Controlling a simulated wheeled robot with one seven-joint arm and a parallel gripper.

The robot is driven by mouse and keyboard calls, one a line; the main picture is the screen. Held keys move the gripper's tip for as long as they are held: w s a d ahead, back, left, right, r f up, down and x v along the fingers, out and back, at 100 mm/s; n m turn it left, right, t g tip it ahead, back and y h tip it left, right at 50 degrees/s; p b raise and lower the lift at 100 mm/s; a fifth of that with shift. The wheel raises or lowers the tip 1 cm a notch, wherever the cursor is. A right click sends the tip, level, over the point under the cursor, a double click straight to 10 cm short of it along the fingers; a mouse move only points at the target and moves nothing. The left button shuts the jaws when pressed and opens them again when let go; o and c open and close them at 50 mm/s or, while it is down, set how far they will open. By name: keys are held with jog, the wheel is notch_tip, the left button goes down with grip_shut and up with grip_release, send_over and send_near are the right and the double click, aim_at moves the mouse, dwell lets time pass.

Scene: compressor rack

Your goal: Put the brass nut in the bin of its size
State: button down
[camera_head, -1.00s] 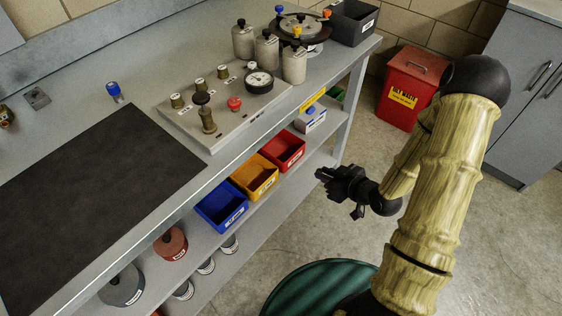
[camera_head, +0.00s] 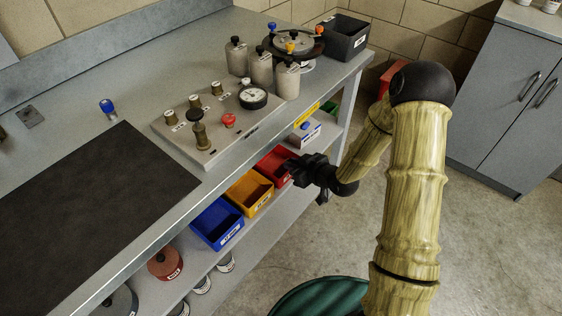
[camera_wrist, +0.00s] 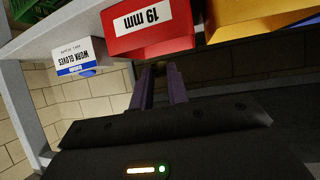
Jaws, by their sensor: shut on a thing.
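My gripper (camera_head: 291,168) is in front of the red bin (camera_head: 270,166), on the shelf side of the bench, and partly covers it. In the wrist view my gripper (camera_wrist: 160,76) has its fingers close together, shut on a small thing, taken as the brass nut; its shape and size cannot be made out. The wrist view shows the red bin (camera_wrist: 118,42) just beyond the fingertips, its label reading 19 mm upside down. The yellow bin (camera_head: 249,191) and the blue bin (camera_head: 217,222) stand in a row beside it; their labels are too small to read.
The work gloves box (camera_head: 306,132) stands beyond the red bin. The bench edge overhangs the bins. A valve panel (camera_head: 222,122) and dark mat (camera_head: 90,215) lie on the bench. Open floor (camera_head: 480,245) is at right.

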jog(key=w+a, duration=0.3)
jog(key=shift+w+a, duration=0.1)
jog(key=shift+w, duration=0.25)
jog(key=shift+w+a+f+b, duration=0.15)
jog(key=shift+f+b, duration=0.1)
jog(key=shift+f, duration=0.35)
jog(key=shift+w+a+f+b, duration=0.1)
jog(key=shift+f+b, duration=0.15)
jog(key=shift+f, duration=0.3)
jog(key=shift+w+a+f+b, duration=0.15)
jog(key=shift+f+b, duration=0.1)
jog(key=shift+f, duration=0.35)
jog(key=shift+f, duration=0.4)
jog(key=shift+f+b, duration=0.25)
jog(key=shift+b, duration=0.2)
